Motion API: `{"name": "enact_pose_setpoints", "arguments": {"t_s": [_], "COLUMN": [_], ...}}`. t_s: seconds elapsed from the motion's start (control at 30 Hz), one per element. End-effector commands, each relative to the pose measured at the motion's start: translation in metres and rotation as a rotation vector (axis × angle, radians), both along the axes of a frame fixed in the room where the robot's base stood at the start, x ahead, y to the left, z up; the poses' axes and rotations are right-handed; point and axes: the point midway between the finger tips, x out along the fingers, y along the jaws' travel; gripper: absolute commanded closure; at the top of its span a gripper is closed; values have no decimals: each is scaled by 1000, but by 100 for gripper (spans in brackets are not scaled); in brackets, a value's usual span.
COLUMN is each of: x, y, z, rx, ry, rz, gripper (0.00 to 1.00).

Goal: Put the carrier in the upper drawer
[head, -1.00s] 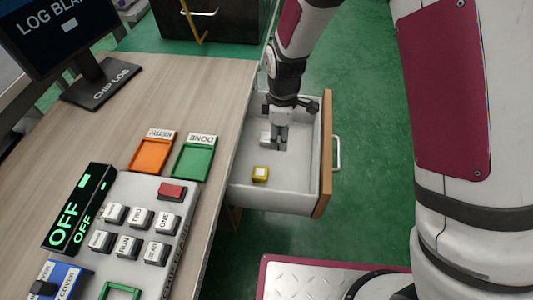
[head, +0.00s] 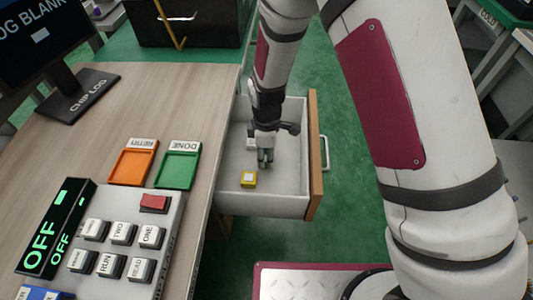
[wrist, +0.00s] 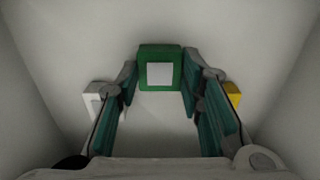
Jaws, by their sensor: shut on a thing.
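The upper drawer (head: 290,204) stands pulled open at the right side of the desk. My gripper (head: 265,164) points down inside it. In the wrist view my gripper (wrist: 160,85) is shut on a green block with a white square on top, which I take as the carrier (wrist: 160,53). The carrier is between the fingertips, low over or on the drawer floor; I cannot tell if it touches. In the head view the fingers mostly hide it.
A white block (head: 251,143) lies on the other side. The desk (head: 165,95) holds an orange RETRY tray (head: 133,163), a green DONE tray (head: 178,165) and a button panel (head: 120,235).

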Motion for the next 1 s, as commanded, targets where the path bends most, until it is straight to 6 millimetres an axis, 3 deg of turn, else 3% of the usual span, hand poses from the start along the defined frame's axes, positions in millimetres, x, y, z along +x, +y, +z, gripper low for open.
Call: {"name": "enact_pose_setpoints", "arguments": {"t_s": [0.03,0.1,0.5,0.67,1.0], "x": [0,0,0,1,0], "y": [0,0,0,0,0], "z": [-1,-1,5,30,98], "rx": [0,0,0,2,1], "ry": [0,1,0,-3,-2], "rz": [0,0,0,1,0], "gripper": [59,46,46,46,46]}}
